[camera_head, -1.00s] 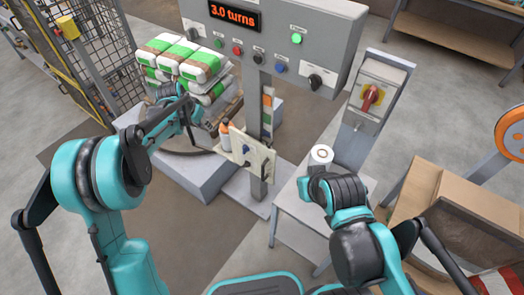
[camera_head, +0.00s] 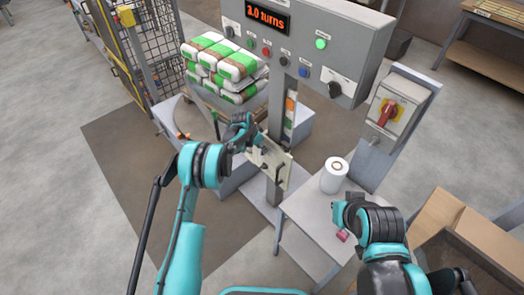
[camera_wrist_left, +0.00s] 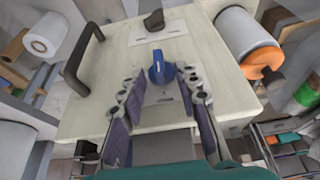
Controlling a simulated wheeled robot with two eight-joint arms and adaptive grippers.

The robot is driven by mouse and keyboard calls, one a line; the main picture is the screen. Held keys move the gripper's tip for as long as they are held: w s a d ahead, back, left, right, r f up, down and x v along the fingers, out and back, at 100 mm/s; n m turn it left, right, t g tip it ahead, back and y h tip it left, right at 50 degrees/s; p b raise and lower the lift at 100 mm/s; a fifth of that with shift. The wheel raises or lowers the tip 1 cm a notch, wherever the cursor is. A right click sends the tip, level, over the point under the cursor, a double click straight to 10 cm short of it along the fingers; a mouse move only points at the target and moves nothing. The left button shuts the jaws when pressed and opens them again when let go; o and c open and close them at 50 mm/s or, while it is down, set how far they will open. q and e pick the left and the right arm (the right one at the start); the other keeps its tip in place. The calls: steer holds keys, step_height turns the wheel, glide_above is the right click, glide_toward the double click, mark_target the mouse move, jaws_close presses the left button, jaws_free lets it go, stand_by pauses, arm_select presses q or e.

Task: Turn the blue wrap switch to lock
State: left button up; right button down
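The blue wrap switch (camera_wrist_left: 161,72) is a small blue knob on a pale panel (camera_wrist_left: 85,108) in the left wrist view. Its grip bar stands roughly upright in that picture. My left gripper (camera_wrist_left: 161,92) is open, with one finger on each side just below the knob; contact is not visible. In the head view my left gripper (camera_head: 243,130) is at the small pale panel (camera_head: 283,172) on the post, and the blue knob cannot be made out there. My right gripper (camera_head: 342,218) hangs over the small grey table, its fingers unclear.
A black knob (camera_wrist_left: 154,20) and a black handle (camera_wrist_left: 84,60) are on the same panel. A white roll (camera_head: 334,175) stands on the grey table (camera_head: 300,215). A control box (camera_head: 345,45) reads 3.0 turns. Stacked bags (camera_head: 225,68) are behind my left arm.

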arm_select(q)
steer(key=shift+w+d+f, duration=0.15)
steer(key=shift+f, duration=0.3)
jaws_close()
